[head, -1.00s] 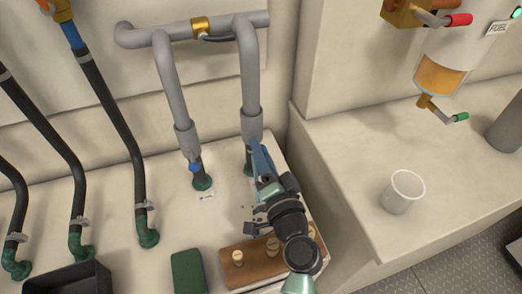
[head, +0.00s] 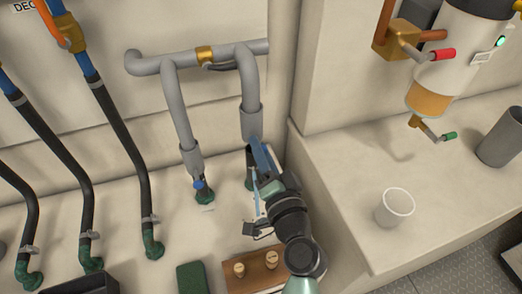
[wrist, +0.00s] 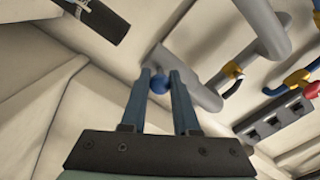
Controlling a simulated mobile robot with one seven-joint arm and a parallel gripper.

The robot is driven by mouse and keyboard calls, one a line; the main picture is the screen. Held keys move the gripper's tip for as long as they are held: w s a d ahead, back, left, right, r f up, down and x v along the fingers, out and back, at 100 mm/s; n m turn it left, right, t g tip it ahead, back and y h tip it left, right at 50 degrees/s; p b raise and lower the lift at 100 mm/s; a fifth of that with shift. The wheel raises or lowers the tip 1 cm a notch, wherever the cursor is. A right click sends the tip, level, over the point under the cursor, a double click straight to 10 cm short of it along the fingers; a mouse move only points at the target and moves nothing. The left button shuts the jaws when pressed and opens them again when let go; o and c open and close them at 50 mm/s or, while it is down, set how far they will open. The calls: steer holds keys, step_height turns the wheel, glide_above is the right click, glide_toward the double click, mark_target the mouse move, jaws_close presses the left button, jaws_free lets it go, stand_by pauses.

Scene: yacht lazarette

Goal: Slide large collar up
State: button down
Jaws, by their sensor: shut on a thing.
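The large grey collar (head: 252,123) sits around the right grey pipe (head: 249,80), above a dark stub and green fitting (head: 249,184). My gripper (head: 254,143) is at the collar's lower end. In the wrist view my gripper (wrist: 159,82) has its two blue fingers closed on a blue ball knob (wrist: 159,84) beside a grey collar (wrist: 197,91). In the head view my gripper hides this knob. A smaller grey collar (head: 191,157) with its own blue knob (head: 198,184) sits on the left pipe.
A brown board with pegs (head: 256,272) and a green block (head: 191,279) lie in front. Black hoses (head: 124,140) rise at left. A white cup (head: 395,207) stands on the raised ledge (head: 345,190) at right. A wall corner stands close right of my arm.

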steer(key=c, duration=0.7)
jaws_free()
steer(key=shift+o, duration=0.2)
steer(key=b+v, duration=0.2)
steer(key=v, duration=1.1)
steer(key=shift+b, duration=0.3)
